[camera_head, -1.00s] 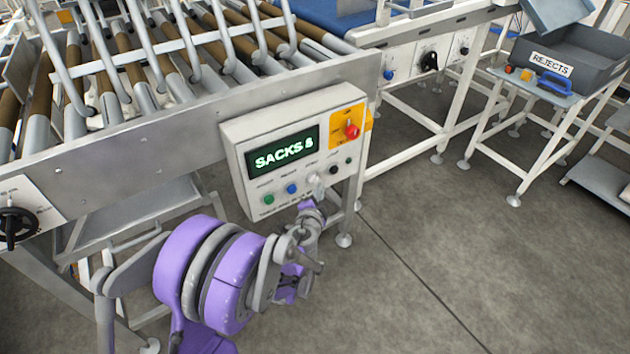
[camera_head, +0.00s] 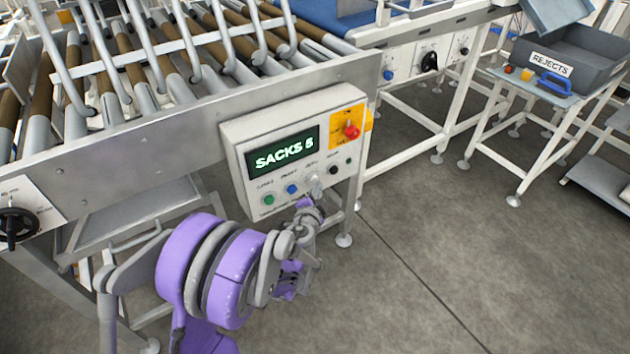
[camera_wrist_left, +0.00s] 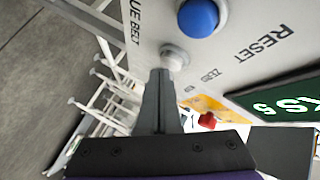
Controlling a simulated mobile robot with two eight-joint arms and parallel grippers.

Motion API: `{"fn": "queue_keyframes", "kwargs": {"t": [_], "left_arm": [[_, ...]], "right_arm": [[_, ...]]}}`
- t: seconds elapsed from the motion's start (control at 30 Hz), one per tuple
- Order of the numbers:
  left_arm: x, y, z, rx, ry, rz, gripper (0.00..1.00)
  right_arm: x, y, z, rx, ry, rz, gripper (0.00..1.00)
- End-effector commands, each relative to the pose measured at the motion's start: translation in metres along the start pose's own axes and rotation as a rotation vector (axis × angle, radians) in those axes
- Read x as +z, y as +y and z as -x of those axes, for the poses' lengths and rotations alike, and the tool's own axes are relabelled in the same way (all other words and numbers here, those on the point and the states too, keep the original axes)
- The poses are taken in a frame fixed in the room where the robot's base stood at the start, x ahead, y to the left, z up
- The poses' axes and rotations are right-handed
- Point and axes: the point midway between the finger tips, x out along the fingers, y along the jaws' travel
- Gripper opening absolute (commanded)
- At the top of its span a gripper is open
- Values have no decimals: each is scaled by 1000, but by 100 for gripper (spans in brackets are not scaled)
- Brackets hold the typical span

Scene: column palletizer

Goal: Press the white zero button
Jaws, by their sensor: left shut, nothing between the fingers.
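The control panel (camera_head: 295,150) has a lit display (camera_head: 281,151) that appears to read SACKS 5. Below it is a row of small buttons. The white zero button (camera_wrist_left: 175,57) shows in the left wrist view beside the ZERO label. My left gripper (camera_head: 315,188) is shut and empty, with its tip at the panel's lower right. In the left wrist view the shut fingers (camera_wrist_left: 163,75) overlap the near edge of the white button. I cannot tell whether they touch it or press it in. In the head view the tip mostly hides that button. My right gripper is out of view.
A blue button (camera_head: 291,188) and a green button (camera_head: 268,200) sit left of the tip; a black one (camera_head: 334,170) sits right. A red knob (camera_head: 352,131) on a yellow plate is above. The roller conveyor (camera_head: 150,80) stands behind. Open floor lies to the right.

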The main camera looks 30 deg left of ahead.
Motion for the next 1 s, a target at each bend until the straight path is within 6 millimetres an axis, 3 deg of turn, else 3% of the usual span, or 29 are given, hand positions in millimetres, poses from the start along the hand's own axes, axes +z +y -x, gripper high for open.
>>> {"fn": "queue_keyframes", "kwargs": {"t": [1.0], "left_arm": [[4, -4, -6, 1, 1, 0, 0]], "right_arm": [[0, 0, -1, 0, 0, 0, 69]]}}
